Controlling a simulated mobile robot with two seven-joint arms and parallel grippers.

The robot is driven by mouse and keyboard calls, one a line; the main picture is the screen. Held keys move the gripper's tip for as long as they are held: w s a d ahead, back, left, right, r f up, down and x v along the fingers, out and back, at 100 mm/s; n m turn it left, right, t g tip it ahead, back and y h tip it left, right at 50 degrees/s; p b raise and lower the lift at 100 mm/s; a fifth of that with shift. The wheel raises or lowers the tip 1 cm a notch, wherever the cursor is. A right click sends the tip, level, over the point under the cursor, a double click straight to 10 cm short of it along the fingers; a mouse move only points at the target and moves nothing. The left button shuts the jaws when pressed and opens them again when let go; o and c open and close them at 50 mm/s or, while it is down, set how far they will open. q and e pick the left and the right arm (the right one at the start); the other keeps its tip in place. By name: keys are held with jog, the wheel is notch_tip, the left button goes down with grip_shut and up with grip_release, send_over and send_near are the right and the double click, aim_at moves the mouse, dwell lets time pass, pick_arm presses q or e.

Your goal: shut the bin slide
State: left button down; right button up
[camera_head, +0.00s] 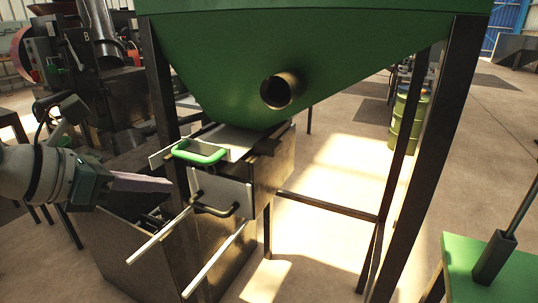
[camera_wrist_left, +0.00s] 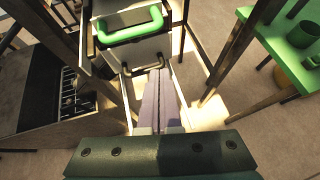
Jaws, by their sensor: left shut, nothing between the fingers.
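The bin slide is a pale flat plate (camera_head: 237,143) with a green loop handle (camera_head: 200,152) at its front, under the green bin (camera_head: 300,60). Part of the plate shows out in front of the bin's bottom. In the left wrist view the green handle (camera_wrist_left: 130,27) is at the top, beyond the fingers. My left gripper (camera_head: 170,186) is shut and empty, to the left of the handle and lower in the head view, apart from it. Its fingers lie together in the left wrist view (camera_wrist_left: 159,74). My right gripper is not in view.
Below the handle is a pale front panel (camera_head: 224,191) with a dark handle and two pale rails (camera_head: 160,236). Dark frame legs (camera_head: 433,140) flank the bin. A green table (camera_head: 490,265) stands at the lower right. A green drum (camera_head: 408,120) is further back.

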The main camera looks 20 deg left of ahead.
pick_arm(q)
jog(key=w+d, duration=0.2)
jog(key=w, duration=0.4)
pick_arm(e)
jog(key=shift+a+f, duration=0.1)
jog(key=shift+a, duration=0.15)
pick_arm(q)
jog(key=shift+w, duration=0.2)
